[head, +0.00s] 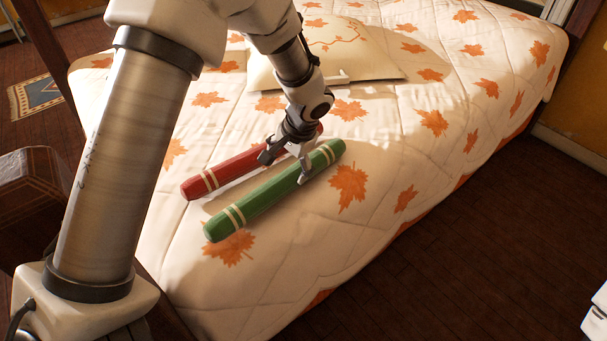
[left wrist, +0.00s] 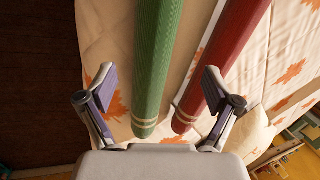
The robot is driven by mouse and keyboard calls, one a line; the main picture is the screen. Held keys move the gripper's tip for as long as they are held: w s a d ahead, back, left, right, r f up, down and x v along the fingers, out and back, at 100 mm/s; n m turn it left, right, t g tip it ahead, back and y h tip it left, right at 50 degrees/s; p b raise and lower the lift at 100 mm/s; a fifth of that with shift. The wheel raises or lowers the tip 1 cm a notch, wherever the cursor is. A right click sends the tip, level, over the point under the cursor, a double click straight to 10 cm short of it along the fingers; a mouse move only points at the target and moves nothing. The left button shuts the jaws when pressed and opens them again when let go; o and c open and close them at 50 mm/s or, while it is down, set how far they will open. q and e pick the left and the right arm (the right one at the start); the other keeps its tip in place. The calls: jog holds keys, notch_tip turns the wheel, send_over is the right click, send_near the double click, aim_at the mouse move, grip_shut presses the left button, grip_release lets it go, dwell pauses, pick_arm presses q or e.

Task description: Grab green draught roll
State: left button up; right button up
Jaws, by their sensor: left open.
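The green draught roll (head: 270,195) lies on the bed, a long cylinder with pale bands near its ends. A similar red roll (head: 235,169) lies beside it, roughly parallel, on the pillow side. My left gripper (head: 287,166) is open over the far end of the rolls. Neither finger is closed on a roll. The gripper hides part of the red roll in the head view.
The bed (head: 450,90) has a cream quilt with orange leaves. A pillow (head: 340,50) lies behind the gripper. A dark wooden piece (head: 35,190) stands at the left. Dark floor (head: 500,240) is free at the right.

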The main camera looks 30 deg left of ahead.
aim_at(285, 179)
pick_arm(q)
jog(key=shift+s+a+f, duration=0.15)
jog(key=shift+s+f, duration=0.4)
jog(key=shift+f, duration=0.3)
jog(key=x, duration=0.4)
jog(key=shift+w+f+b, duration=0.4)
jog(key=shift+w+f, duration=0.05)
jog(key=shift+s+r, duration=0.15)
jog(key=shift+c, duration=0.6)
grip_shut()
